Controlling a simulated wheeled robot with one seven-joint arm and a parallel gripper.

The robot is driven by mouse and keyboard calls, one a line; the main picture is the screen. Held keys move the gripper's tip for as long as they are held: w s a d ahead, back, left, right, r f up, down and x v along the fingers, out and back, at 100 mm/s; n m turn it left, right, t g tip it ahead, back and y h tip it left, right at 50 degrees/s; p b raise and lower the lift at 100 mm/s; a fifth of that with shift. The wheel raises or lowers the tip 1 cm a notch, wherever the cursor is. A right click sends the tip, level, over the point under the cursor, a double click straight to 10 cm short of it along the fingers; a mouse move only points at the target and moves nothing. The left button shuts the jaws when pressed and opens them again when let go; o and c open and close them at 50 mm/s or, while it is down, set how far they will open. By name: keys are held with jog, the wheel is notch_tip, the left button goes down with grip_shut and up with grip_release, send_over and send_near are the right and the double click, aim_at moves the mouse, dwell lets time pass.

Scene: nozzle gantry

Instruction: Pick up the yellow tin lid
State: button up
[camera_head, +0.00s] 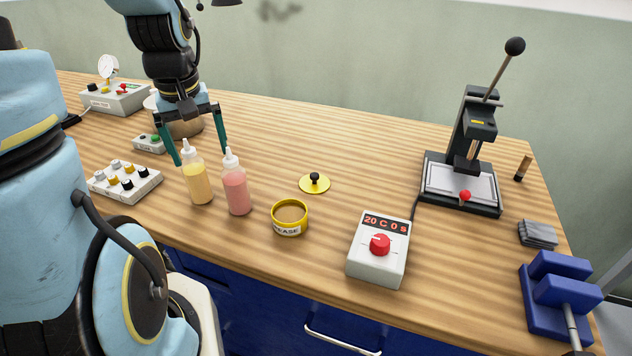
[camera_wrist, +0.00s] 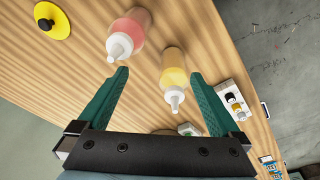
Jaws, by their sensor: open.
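The yellow tin lid (camera_head: 314,184) lies flat on the wooden bench with its black knob up, just behind the open yellow tin (camera_head: 290,217). The lid also shows at the top left of the wrist view (camera_wrist: 50,20). My gripper (camera_head: 200,155) is open and empty, to the left of the lid. In the wrist view my gripper's green fingers (camera_wrist: 160,85) are spread wide, pointing toward a pink bottle (camera_wrist: 130,32) and a yellow bottle (camera_wrist: 173,78). I cannot tell whether the fingers touch the bottles.
A control box with red knob (camera_head: 378,248) stands right of the tin. A lever press (camera_head: 465,170) stands at the back right, a blue vise (camera_head: 558,295) at the front right. A knob box (camera_head: 125,182) is at left. The bench behind the lid is clear.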

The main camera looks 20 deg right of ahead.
jog(key=d, duration=0.2)
jog(key=n+g+p, duration=0.1)
jog(key=n+g, duration=0.1)
jog(key=n, duration=0.3)
send_over(315, 174)
jog(key=f, duration=0.6)
jog(key=shift+w+f, duration=0.1)
jog(key=shift+w, duration=0.1)
jog(key=shift+s+a+f+p, duration=0.1)
jog(key=shift+f+p, duration=0.5)
jog(key=shift+f, duration=0.95)
jog(key=shift+s+f+p, duration=0.1)
jog(key=shift+f+p, duration=0.5)
jog(key=shift+f, duration=0.95)
jog(key=c, duration=1)
jog(key=shift+r, duration=0.15)
